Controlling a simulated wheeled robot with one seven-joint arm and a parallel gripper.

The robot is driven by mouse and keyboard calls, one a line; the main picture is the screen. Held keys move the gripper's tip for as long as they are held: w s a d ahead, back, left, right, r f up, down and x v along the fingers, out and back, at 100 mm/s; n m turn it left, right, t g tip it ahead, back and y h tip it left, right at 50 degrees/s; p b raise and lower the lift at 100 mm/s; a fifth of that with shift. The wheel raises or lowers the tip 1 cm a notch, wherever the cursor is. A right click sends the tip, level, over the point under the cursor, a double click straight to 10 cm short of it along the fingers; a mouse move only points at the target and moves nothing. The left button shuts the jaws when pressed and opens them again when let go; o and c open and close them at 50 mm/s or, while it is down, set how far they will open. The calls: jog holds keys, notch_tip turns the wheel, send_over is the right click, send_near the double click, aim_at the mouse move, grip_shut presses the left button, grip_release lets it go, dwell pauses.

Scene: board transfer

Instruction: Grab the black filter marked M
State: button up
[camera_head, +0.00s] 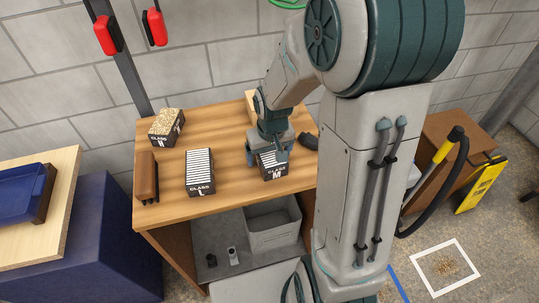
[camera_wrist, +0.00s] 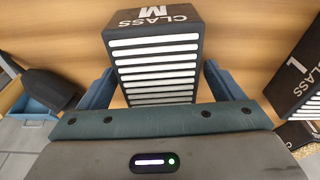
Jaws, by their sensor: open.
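The black filter marked M (camera_head: 274,173) stands on the wooden table (camera_head: 226,206), with "CLASS M" on its front face. In the wrist view the M filter (camera_wrist: 155,62) shows its white slats and sits between the two blue fingers. My gripper (camera_head: 266,153) is over it from above, open, with one finger on each side. In the wrist view my gripper (camera_wrist: 160,90) shows small gaps to the filter, narrower on the left. The L filter (camera_head: 199,172) stands to the left on the same table. The fingertips' depth along the filter is hard to tell.
Another black block with a grainy tan top (camera_head: 166,125) stands at the table's back left. A brown object (camera_head: 147,177) lies at the left edge. A dark object (camera_head: 308,140) lies right of my gripper. A grey bin (camera_head: 273,228) stands below.

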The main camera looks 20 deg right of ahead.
jog(key=c, duration=1.1)
jog(key=shift+r, duration=0.15)
